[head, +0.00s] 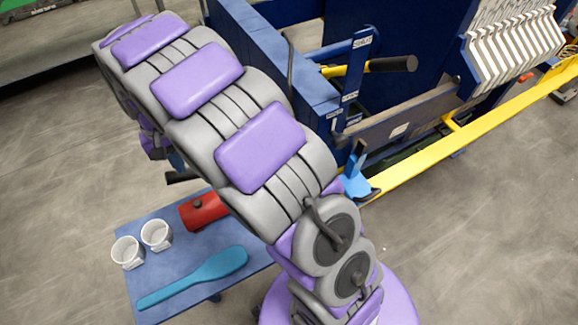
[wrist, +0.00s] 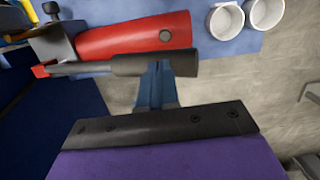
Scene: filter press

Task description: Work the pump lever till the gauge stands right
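The pump is a red cylinder (wrist: 135,40) on a blue bench. In the head view its red body (head: 203,211) is partly hidden behind my arm. The pump lever (wrist: 155,63) has a thick black grip and lies beside the red body, roughly along it; its dark rod runs left to a red-tipped pivot. My gripper (wrist: 156,85) shows as blue finger parts reaching to the grip, which crosses in front of them. I cannot tell whether they close on it. In the head view my arm hides most of the gripper. No gauge face can be made out.
Two white cups (head: 127,251) (head: 156,234) and a teal paddle (head: 195,277) lie on the blue bench (head: 150,225). The blue press frame (head: 285,60), with a yellow black-gripped lever (head: 392,64) and a yellow rail (head: 470,125), stands behind my arm. Grey floor is open at left.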

